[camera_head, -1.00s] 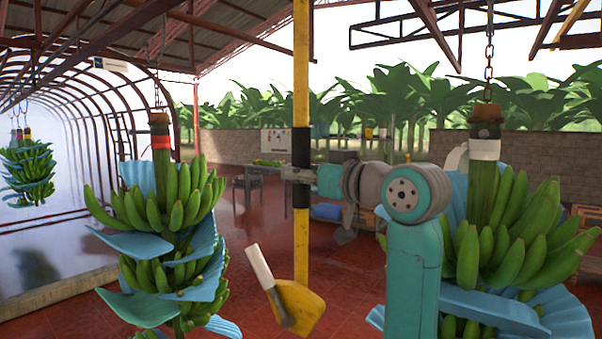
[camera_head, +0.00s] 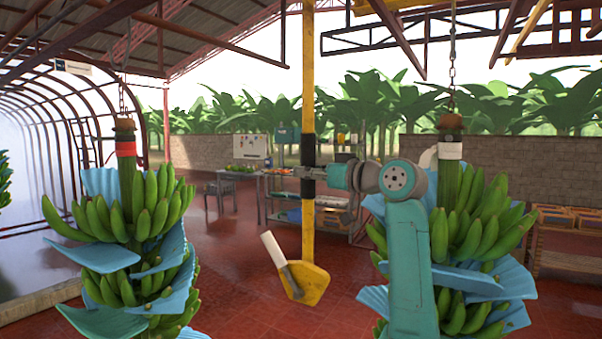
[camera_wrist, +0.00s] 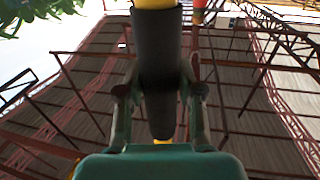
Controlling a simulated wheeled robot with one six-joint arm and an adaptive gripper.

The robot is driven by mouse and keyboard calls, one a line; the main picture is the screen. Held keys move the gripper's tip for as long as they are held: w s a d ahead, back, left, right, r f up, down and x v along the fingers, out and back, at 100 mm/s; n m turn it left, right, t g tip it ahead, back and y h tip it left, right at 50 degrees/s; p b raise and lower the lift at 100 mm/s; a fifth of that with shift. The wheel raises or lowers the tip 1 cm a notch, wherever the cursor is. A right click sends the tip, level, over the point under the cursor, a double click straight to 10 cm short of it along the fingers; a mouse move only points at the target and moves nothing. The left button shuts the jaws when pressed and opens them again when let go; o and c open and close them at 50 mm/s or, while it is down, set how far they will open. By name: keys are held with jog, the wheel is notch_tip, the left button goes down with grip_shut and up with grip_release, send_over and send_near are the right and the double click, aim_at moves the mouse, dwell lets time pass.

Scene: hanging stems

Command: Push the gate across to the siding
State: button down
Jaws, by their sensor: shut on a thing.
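The gate shows as a yellow upright bar (camera_head: 308,80) hanging from above, with a black sleeve (camera_head: 308,149) around its middle. My gripper (camera_head: 311,172) is shut on the black sleeve, coming from the right. In the wrist view the fingers (camera_wrist: 160,92) stand on either side of the black sleeve (camera_wrist: 158,50). A yellow plate (camera_head: 314,285) is at the bar's lower end, and a white-handled piece (camera_head: 272,249) leans across it. The bar's top and the siding cannot be made out.
A green banana bunch with blue sheets (camera_head: 137,230) hangs on the left. Another bunch (camera_head: 470,225) hangs on the right, partly behind my arm. A table (camera_head: 240,177) and a rack of crates (camera_head: 570,225) stand behind. Red floor is open around the bar's foot.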

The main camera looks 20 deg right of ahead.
jog(key=shift+a+r, duration=0.15)
jog(key=shift+a, duration=0.1)
jog(key=c, duration=0.7)
grip_release()
jog(key=shift+a, duration=0.1)
jog(key=shift+s+d, duration=0.25)
jog(key=v, duration=1.1)
jog(key=shift+s, duration=0.2)
